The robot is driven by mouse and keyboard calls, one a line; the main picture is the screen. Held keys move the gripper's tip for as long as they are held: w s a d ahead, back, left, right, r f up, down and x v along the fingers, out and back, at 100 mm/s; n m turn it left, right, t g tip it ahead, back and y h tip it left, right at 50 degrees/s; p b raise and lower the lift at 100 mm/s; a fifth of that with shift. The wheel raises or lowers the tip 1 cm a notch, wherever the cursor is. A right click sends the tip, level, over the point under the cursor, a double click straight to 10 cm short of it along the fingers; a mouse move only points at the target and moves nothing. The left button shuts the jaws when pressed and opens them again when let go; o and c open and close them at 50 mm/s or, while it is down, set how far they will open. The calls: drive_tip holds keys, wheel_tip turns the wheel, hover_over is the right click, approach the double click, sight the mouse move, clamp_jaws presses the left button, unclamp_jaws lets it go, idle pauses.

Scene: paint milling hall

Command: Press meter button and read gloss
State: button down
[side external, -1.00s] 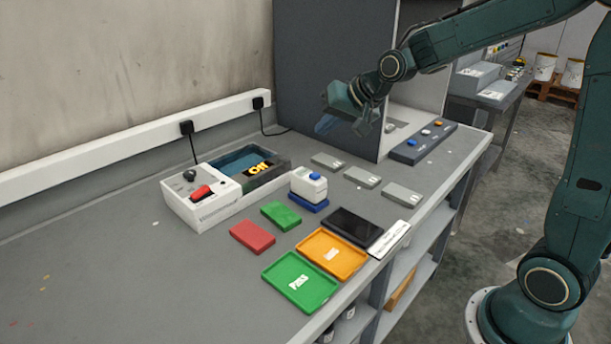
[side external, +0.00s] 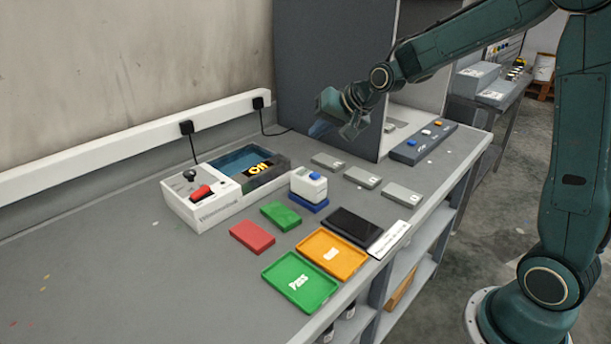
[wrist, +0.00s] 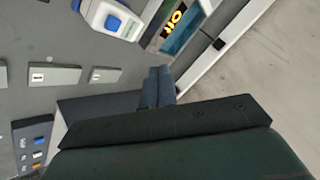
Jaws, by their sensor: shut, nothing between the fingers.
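The gloss meter (side external: 308,188), a small white box with a blue button (side external: 314,176) on top, stands upright on a blue base (side external: 310,205) mid-bench. It also shows at the top of the wrist view (wrist: 100,14), with its blue button (wrist: 113,22) facing up. My gripper (side external: 322,130) is shut and empty, in the air above and behind the meter, near the dark grey partition. Its closed fingers (wrist: 157,82) show in the wrist view, apart from the meter. No gloss reading can be made out.
A white unit (side external: 212,205) with a red switch and a dark bath stands left of the meter. Red (side external: 252,237) and green (side external: 281,216) plates, orange (side external: 345,276) and green (side external: 268,279) trays, a black panel (side external: 354,225) and several grey blocks lie around. The left bench is clear.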

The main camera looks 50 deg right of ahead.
drive_tip(key=shift+f, duration=4.1)
drive_tip(key=shift+f, duration=0.85)
drive_tip(key=shift+r, duration=0.15)
idle(0.3)
drive_tip(key=shift+r, duration=0.7)
drive_tip(key=shift+r, duration=0.1)
drive_tip(key=shift+r, duration=2.45)
